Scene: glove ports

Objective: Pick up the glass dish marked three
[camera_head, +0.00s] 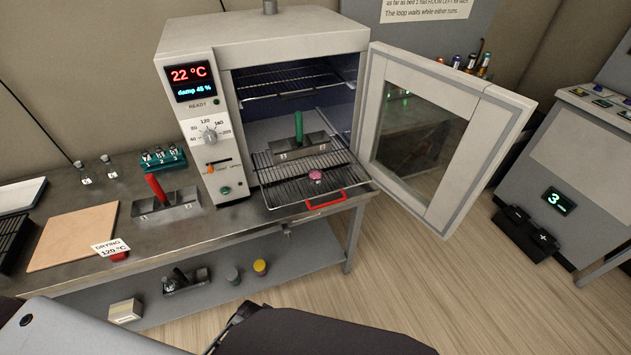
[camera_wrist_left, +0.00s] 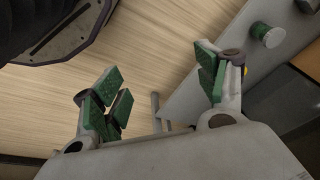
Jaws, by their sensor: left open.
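I cannot make out a glass dish clearly marked three. A small round thing with pink in it (camera_head: 316,176) sits near the front of the oven's pulled-out wire rack (camera_head: 285,195); no mark on it is readable. Behind it on the rack stands a metal block with a green handle (camera_head: 299,128) and small markings on its front. My left gripper (camera_wrist_left: 160,72) is open and empty in the left wrist view, over the floor beside a grey surface. Its fingers do not show in the head view. My right gripper is not in view.
The oven (camera_head: 270,40) has its door (camera_head: 425,130) swung open to the right. On the bench are a red-handled metal block (camera_head: 165,203), a teal vial holder (camera_head: 162,158) and a tan board (camera_head: 75,236). Jars stand on the lower shelf (camera_head: 215,300).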

